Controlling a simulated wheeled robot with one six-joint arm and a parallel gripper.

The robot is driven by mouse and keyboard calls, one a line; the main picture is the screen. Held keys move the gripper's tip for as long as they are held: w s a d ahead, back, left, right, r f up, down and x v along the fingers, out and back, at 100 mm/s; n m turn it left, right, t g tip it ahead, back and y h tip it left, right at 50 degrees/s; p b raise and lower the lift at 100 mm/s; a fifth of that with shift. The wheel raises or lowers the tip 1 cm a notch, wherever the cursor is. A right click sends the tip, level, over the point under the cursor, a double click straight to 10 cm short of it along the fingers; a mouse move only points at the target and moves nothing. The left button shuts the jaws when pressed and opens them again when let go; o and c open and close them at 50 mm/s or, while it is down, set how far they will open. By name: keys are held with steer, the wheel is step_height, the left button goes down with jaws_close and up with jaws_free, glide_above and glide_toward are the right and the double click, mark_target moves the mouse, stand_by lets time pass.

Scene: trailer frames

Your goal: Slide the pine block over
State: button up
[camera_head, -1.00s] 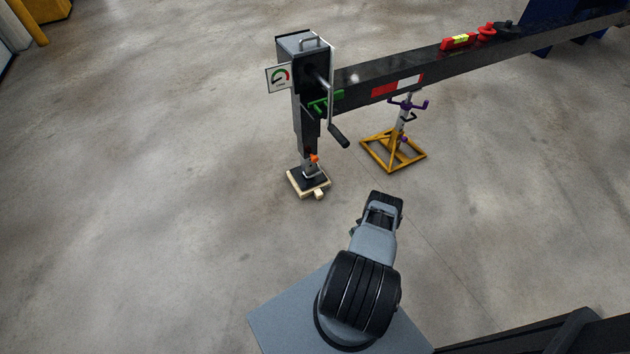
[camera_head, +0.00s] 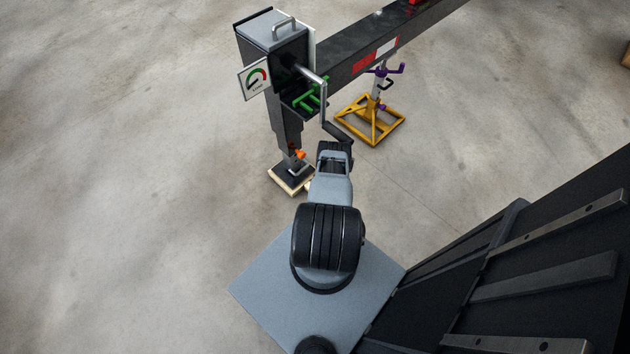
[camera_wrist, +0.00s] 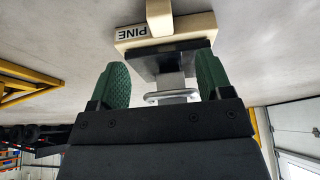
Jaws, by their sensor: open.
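The pine block (camera_head: 287,185) lies flat on the floor, pale and partly hidden by my arm in the head view. It carries a "PINE" label in the wrist view, where the block (camera_wrist: 193,28) looks upside down and a pale bar sticks out from it. The dark foot plate (camera_wrist: 146,62) of the jack leg (camera_head: 289,126) lies against the block's top; I cannot tell if it presses on it. My gripper (camera_wrist: 163,78) is open, its green pads either side of the foot's grey post and loop handle (camera_wrist: 172,96), with space between pads and post.
The black trailer beam (camera_head: 358,53) with its crank handle (camera_head: 338,133) and dial sign (camera_head: 256,77) stands above and beside my arm. A yellow stand (camera_head: 370,121) is at the right. Open floor (camera_head: 120,190) lies to the left.

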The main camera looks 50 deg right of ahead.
mark_target(305, 184)
steer(key=shift+s, duration=0.1)
steer(key=b+x, duration=1.1)
steer(key=b, duration=0.4)
steer(key=shift+f, duration=0.1)
steer(key=b+x, duration=0.2)
steer(key=b, duration=0.2)
steer(key=shift+w+f+b, duration=0.2)
steer(key=shift+f+b, duration=0.1)
steer(key=shift+c, duration=0.4)
jaws_close()
